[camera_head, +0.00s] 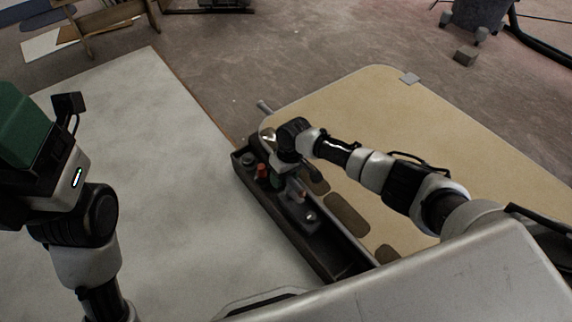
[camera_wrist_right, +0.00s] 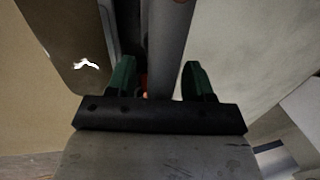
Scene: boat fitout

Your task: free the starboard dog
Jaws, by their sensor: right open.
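I cannot clearly make out the starboard dog. A grey bar (camera_wrist_right: 170,45) runs between the fingers of my right gripper (camera_wrist_right: 158,82) in the right wrist view; I cannot tell whether it is the dog. The fingers are green and stand apart, with gaps beside the bar. A short grey rod (camera_head: 263,106) sticks out at the tan panel's far left edge. My left gripper (camera_head: 20,125) is raised at the left, cut by the picture's edge; its jaw gap is not visible.
The long dark tray (camera_head: 290,228) holds several small items, including a red one (camera_head: 262,171). The tan panel (camera_head: 375,110) with dark rounded cutouts lies right of it. A pale board (camera_head: 150,150) to its left is clear. A wooden frame (camera_head: 100,25) stands at the back left.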

